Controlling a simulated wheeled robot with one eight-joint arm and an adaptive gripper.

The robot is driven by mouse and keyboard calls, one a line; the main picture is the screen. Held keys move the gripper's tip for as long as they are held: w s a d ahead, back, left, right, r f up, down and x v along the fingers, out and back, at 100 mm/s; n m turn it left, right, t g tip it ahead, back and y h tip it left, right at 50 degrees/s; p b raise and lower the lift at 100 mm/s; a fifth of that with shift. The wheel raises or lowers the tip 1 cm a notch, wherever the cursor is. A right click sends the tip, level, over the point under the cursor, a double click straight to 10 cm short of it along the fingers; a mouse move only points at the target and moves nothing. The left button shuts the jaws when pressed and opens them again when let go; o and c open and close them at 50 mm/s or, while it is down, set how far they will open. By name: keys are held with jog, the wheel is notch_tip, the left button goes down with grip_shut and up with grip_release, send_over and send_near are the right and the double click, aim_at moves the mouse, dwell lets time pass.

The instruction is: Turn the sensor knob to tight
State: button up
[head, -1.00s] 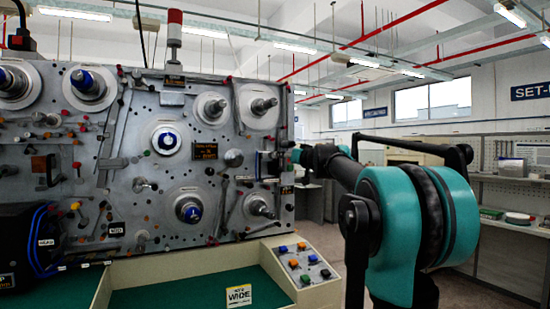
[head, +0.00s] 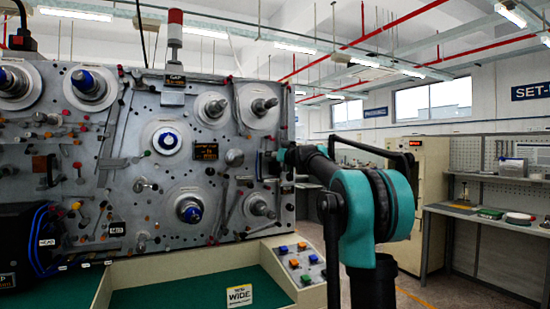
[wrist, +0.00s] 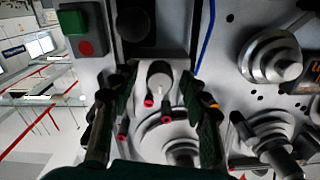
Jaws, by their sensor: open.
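In the wrist view, a grey rounded knob (wrist: 159,76) with red-tipped pins sits on the metal panel. It may be the sensor knob, but I see no label naming it. My gripper (wrist: 158,92) is open, with one dark finger on each side of the knob. I cannot tell whether either finger touches it. In the head view, my gripper is at the right edge of the winding panel (head: 225,185), mostly hidden by my arm, and the knob cannot be made out. A card reading WIDE (head: 239,296) lies on the green surface below.
In the wrist view, a green button (wrist: 73,21) and a red button are at upper left, a black round knob (wrist: 133,24) is above, and metal spindles (wrist: 270,57) stand out at right. In the head view, a slanted button box (head: 303,264) sits below the panel.

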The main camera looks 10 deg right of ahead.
grip_shut()
jog(key=shift+m, duration=0.3)
jog(key=m, duration=2.3)
jog(key=shift+m, duration=0.3)
dwell(0.4)
